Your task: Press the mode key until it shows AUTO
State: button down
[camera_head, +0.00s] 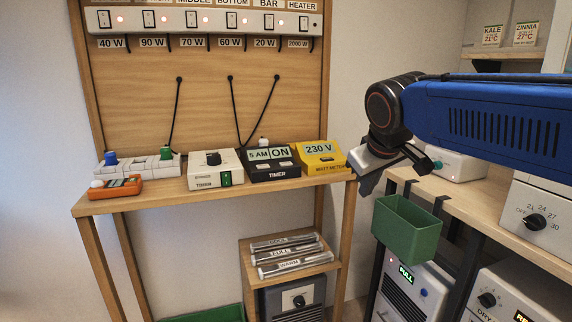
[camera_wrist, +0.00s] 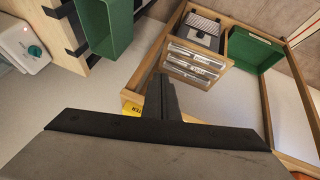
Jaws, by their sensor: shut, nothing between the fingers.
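The black timer (camera_head: 270,164) stands on the wooden shelf between a white box and a yellow watt meter. Its display reads "5 AM" and "ON". I cannot make out a mode key on it at this size. My gripper (camera_head: 368,182) is shut and empty, to the right of the timer and the watt meter, near the right end of the shelf. In the wrist view my gripper (camera_wrist: 160,98) points down past the shelf, and the timer does not show there.
The yellow watt meter (camera_head: 319,157), reading "230 V", stands between the timer and my gripper. A green bin (camera_head: 405,228) hangs just below and right of my gripper. The white box (camera_head: 213,169) and an orange device (camera_head: 115,187) stand left. Black cords hang behind.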

jog(key=w+a+r+n+t, duration=0.1)
jog(key=w+a+r+n, duration=0.1)
jog(key=w+a+r, duration=0.6)
notch_tip(320, 180, up, 5)
jog(key=n+t, duration=0.1)
jog(key=n, duration=0.1)
send_over(286, 164)
jog(key=shift+s+f, duration=0.15)
jog(key=shift+f, duration=0.15)
jog(key=shift+f, duration=4.25)
jog(key=shift+f, duration=0.15)
jog(key=shift+f, duration=0.3)
